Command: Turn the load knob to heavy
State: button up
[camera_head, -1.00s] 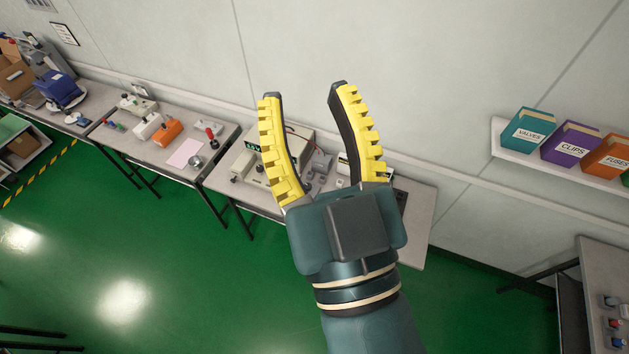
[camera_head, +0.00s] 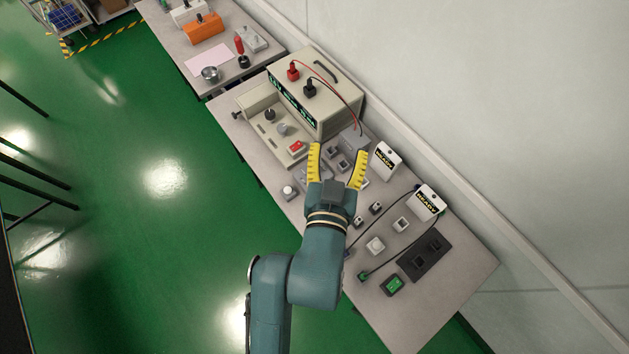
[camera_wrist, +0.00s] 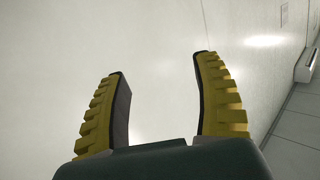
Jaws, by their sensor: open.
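A beige bench tester (camera_head: 345,118) stands on the grey bench, with red and black plugs on its top. Its lower front panel (camera_head: 262,133) carries a dark knob (camera_head: 269,115), a grey knob (camera_head: 283,129) and a red switch (camera_head: 297,147). No label is readable, so I cannot tell which is the load knob. My gripper (camera_head: 339,150) is open and empty, with yellow ribbed fingers, to the right of the panel in the head view. It appears apart from the controls. In the wrist view my gripper (camera_wrist: 160,85) faces pale wall; no tester shows there.
The wall runs close behind the bench.

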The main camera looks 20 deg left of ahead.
jog(key=s+a+f+g+b, duration=0.1)
jog(key=s+f+b, duration=0.15)
jog(key=f, duration=0.55)
jog(key=s+a+f+n+g+b, duration=0.1)
jog(key=a+f+b, duration=0.15)
jog(key=f, duration=0.55)
jog(key=s+a+f+g+b, duration=0.1)
jog(key=f+b, duration=0.2)
jog(key=f, duration=0.5)
jog(key=shift+y, duration=0.4)
jog(key=b+x, duration=0.1)
jog(key=x, duration=0.4)
jog(key=b+x, duration=0.2)
jog(key=x, duration=0.3)
jog(key=b+x, duration=0.1)
jog(key=x, duration=0.5)
jog(key=shift+w+r, duration=0.15)
jog(key=shift+r, duration=0.2)
jog(key=c, duration=1.2)
jog(key=shift+b, duration=0.3)
jog(key=shift+f, duration=0.1)
